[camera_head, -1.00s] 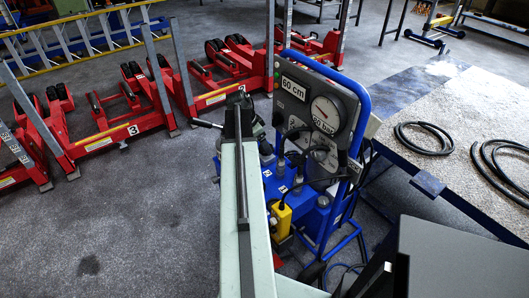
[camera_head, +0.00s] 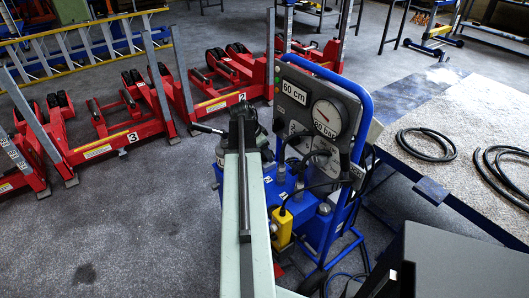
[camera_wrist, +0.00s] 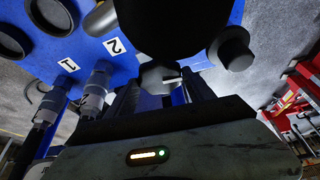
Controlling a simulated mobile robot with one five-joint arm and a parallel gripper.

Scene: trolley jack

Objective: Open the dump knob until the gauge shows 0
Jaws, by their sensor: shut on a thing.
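The round white gauge (camera_head: 327,118) is on the grey panel of the blue trolley unit, with a "60 bar" label over its face. Its needle is too small to read exactly. A "60 cm" sign (camera_head: 294,92) is left of it. My gripper (camera_wrist: 162,92) is low over the blue unit, shut on a grey faceted knob (camera_wrist: 158,77) with a white mark, which I take to be the dump knob. A large dark round shape above it hides part of it. In the head view my arm hides the fingertips and knob.
The blue block (camera_wrist: 95,50) has fittings labelled 1 and 2 beside my gripper. A black round knob (camera_wrist: 235,48) is close on the right. A yellow box (camera_head: 283,228) hangs on the unit. Red jacks (camera_head: 130,135) stand left; hoses (camera_head: 427,143) lie on a table right.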

